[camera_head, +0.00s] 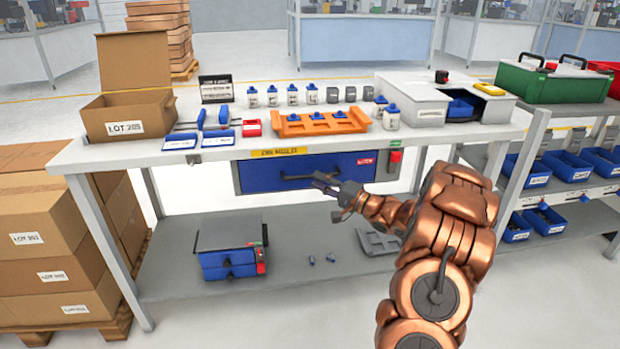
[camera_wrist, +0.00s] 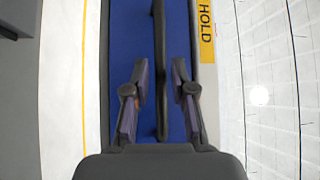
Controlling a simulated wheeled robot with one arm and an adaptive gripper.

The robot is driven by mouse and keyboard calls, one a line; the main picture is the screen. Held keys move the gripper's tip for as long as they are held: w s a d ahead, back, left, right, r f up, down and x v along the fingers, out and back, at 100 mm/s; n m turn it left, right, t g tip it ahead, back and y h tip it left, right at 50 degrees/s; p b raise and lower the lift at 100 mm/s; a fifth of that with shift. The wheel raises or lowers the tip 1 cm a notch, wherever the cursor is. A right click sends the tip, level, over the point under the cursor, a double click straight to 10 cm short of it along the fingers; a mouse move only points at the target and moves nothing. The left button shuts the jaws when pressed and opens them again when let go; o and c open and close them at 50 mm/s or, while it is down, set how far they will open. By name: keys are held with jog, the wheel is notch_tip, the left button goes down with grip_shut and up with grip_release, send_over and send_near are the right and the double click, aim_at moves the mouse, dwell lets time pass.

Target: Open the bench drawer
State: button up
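The bench drawer (camera_head: 262,172) has a blue front and sits under the white bench top, seemingly closed. Its dark bar handle (camera_head: 296,177) runs across the front. In the wrist view the blue front (camera_wrist: 122,50) fills the middle, with the handle (camera_wrist: 160,60) running up the picture. My gripper (camera_head: 318,181) is in front of the drawer, by the handle's right part. In the wrist view my gripper (camera_wrist: 160,72) is open, one finger on each side of the handle, with blue showing between each finger and the bar. Contact with the handle cannot be told.
The bench top (camera_head: 225,165) holds an orange rack (camera_head: 320,124), small bottles and an open cardboard box (camera_head: 125,115). A red switch (camera_head: 395,157) is right of the drawer. A lower shelf (camera_head: 180,270) carries a blue-grey case (camera_head: 230,260). Cartons (camera_head: 45,250) stand left; a bin rack (camera_head: 540,180) stands right.

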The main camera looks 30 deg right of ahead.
aim_at(310, 176)
jog(key=shift+x, duration=1.9)
grip_shut()
